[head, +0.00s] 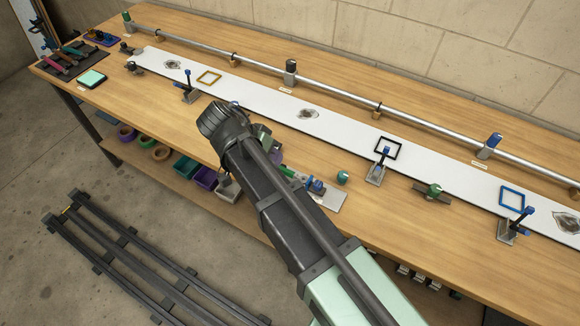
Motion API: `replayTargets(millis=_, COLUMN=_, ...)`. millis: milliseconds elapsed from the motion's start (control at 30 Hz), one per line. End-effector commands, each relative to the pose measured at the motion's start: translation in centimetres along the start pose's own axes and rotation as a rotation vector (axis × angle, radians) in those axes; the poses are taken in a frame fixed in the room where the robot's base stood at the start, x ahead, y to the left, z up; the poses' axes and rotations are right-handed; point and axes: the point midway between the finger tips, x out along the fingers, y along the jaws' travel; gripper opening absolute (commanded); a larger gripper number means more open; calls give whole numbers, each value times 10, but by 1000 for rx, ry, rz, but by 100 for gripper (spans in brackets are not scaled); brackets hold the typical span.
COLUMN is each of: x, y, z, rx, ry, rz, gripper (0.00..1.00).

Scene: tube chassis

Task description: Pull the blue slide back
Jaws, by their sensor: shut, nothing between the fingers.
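The clearest blue-topped block (490,145) that could be a slide sits on the long silver tube (400,109) at the right. A smaller blue part (316,186) sits on a grey plate (331,200) at the bench's front edge, beside a green part. I cannot tell for sure which of these is the blue slide. My arm crosses the front of the bench, and its dark bent joint is over the white strip's near side. My gripper is not clearly visible; the arm hides it. The arm also covers part of the area left of the grey plate.
A long white strip (345,125) lies along the wooden bench (400,222), with several levered clamps such as the blue-tipped one (383,155) standing up. A green knob (342,177) stands near the front. Coloured bins (185,168) are below. Dark rails (130,250) lie on the floor.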

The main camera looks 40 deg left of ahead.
Motion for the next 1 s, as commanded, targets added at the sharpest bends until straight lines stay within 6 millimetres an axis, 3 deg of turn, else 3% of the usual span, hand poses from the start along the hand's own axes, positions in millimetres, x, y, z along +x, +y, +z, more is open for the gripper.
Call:
replayTargets(millis=467, x=8, y=0, z=1, rx=41, ry=-5, rz=-1, gripper=0)
replayTargets(millis=1000, x=99, y=-1, z=3, rx=40, ry=-6, rz=-2, gripper=0)
